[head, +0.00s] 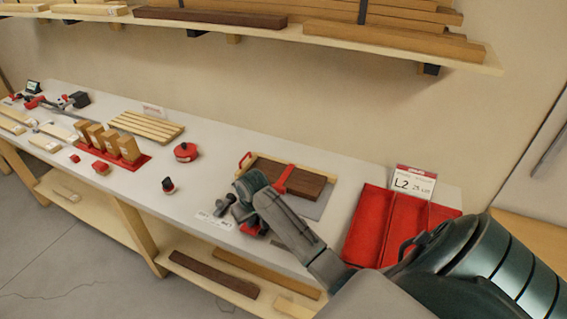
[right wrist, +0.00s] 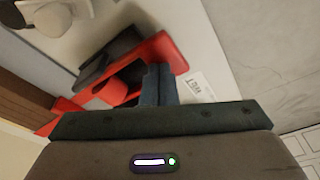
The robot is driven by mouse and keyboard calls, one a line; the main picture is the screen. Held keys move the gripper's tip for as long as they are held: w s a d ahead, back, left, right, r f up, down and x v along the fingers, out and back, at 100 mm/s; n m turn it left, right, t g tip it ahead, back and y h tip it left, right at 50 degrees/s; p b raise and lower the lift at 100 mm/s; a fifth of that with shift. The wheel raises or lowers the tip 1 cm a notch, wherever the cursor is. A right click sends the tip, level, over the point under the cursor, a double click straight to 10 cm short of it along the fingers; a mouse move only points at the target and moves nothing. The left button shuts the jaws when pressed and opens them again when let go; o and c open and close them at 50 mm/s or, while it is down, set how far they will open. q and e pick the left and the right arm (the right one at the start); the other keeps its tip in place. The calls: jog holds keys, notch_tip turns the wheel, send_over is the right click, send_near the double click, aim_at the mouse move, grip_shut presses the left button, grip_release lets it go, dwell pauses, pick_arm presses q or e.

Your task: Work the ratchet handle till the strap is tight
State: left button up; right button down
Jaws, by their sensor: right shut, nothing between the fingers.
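The ratchet shows in the right wrist view as a red frame (right wrist: 157,55) with a black handle part (right wrist: 108,55). In the head view only a bit of its red body (head: 249,229) shows, the rest hidden behind my right gripper. A red strap (head: 283,179) runs over brown boards (head: 304,184); I cannot tell how tight it is. My right gripper (head: 244,210) is over the ratchet, its fingers (right wrist: 158,84) shut and empty beside the red frame. Whether they touch it I cannot tell. My left gripper is not in view.
Grey knob-like parts (head: 223,204) stand just left of my right gripper. A red divided tray (head: 368,223) with a label card (head: 413,183) lies to the right, close to my right arm. A red object (head: 186,152) and a slatted board (head: 146,126) lie farther left.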

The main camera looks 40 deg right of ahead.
jog(key=shift+w+d+r, duration=0.1)
jog(key=shift+r, duration=0.8)
jog(key=shift+w+d+r, duration=0.1)
jog(key=shift+d+r, duration=0.05)
jog(key=shift+r, duration=1)
jog(key=shift+d+r, duration=0.15)
jog(key=shift+r, duration=1)
notch_tip(320, 180, up, 5)
